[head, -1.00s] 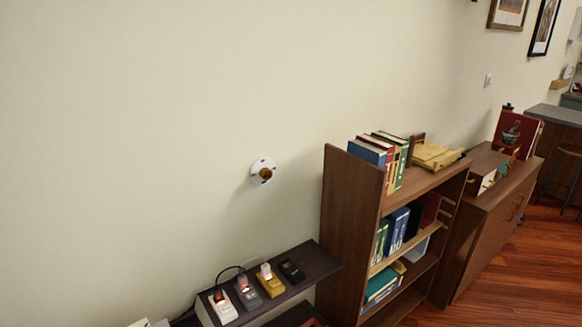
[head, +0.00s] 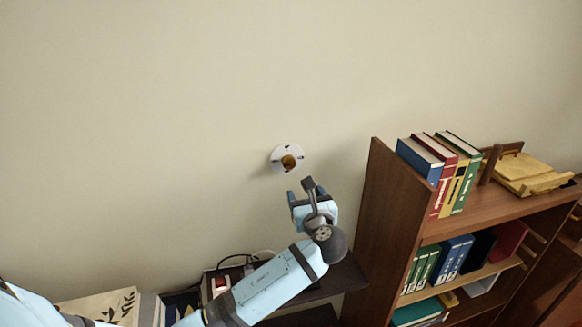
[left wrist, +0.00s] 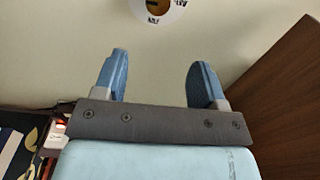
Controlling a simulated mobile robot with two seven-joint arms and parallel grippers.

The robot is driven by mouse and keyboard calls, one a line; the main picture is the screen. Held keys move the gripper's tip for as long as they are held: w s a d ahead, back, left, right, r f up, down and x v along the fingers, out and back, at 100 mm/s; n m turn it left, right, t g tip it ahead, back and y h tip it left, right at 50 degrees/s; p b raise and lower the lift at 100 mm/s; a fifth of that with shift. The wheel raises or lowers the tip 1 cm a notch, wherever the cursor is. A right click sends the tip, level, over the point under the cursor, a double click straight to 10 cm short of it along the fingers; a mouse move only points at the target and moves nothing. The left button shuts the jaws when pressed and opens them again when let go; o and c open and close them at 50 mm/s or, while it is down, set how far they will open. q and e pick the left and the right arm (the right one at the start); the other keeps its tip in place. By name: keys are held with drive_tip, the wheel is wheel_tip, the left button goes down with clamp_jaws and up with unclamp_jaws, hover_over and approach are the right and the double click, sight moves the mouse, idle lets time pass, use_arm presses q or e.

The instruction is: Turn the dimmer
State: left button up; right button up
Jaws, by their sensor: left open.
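The dimmer is a round white plate with a brass-brown knob (head: 289,161) on the cream wall. In the left wrist view the dimmer's plate (left wrist: 172,18) and the lower part of its knob show at the top edge, beyond the fingertips. My left gripper (head: 300,188) is open and empty, just below and slightly right of the dimmer in the head view. Its two blue fingers (left wrist: 158,70) point toward the wall, apart from the knob. My right gripper is in neither view.
A brown bookcase (head: 370,220) with books stands right of the dimmer. A dark low shelf (head: 345,280) with small devices lies below, partly hidden by my left arm. A box with a leaf print (head: 105,308) is at the lower left. The wall around the dimmer is clear.

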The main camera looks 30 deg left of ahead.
sight(290, 165)
use_arm(q)
drive_tip(key=shift+y, duration=0.3)
drive_tip(key=x, duration=0.4)
drive_tip(key=p+x, duration=0.1)
drive_tip(key=x, duration=0.4)
drive_tip(key=p+x, duration=0.1)
drive_tip(key=x, duration=0.4)
drive_tip(key=shift+s+a+r, duration=0.15)
drive_tip(key=shift+r, duration=0.15)
drive_tip(key=shift+c, duration=0.2)
drive_tip(key=c, duration=0.9)
